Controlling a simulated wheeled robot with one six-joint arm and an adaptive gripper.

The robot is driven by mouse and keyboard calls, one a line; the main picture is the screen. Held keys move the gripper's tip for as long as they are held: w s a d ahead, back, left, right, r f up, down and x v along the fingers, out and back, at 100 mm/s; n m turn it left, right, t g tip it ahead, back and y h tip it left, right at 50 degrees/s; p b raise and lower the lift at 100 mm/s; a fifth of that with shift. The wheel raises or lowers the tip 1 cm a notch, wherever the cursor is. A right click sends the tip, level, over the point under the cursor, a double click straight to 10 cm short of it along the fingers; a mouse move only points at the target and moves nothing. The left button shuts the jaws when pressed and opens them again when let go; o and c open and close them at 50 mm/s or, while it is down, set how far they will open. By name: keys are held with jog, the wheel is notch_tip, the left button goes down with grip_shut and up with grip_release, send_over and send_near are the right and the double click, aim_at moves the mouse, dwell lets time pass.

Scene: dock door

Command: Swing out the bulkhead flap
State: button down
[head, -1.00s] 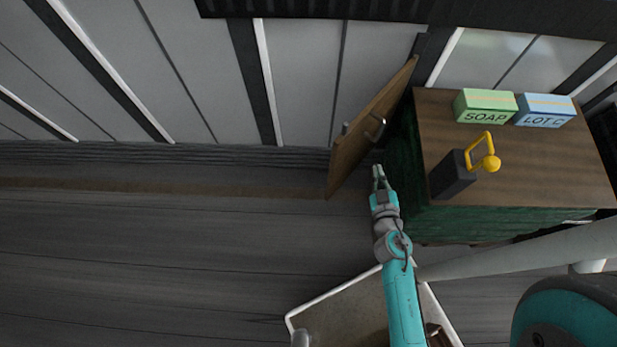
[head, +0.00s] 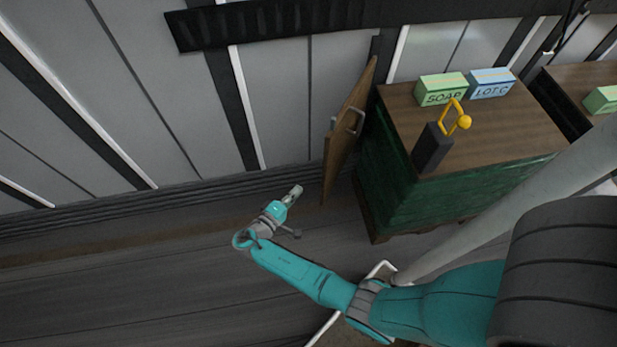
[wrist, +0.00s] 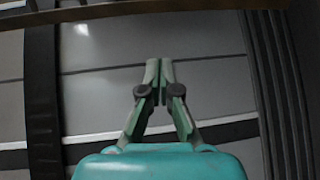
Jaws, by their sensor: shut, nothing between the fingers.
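On the cabinet's wooden top are a green SOAP box (head: 443,90), a blue LOT C box (head: 491,84) and a black block with a yellow handle (head: 433,148). Another cabinet top (head: 582,84) stands at the right. The floor (head: 110,270) at the left is clear.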

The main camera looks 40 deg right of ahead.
notch_tip(320, 180, up, 4)
jog(key=w+a+m+g+h, duration=0.1)
jog(key=w+a+h, duration=0.1)
jog(key=a, duration=0.1)
jog(key=s+d, duration=0.3)
jog(key=d, duration=0.8)
jog(key=shift+d, duration=0.15)
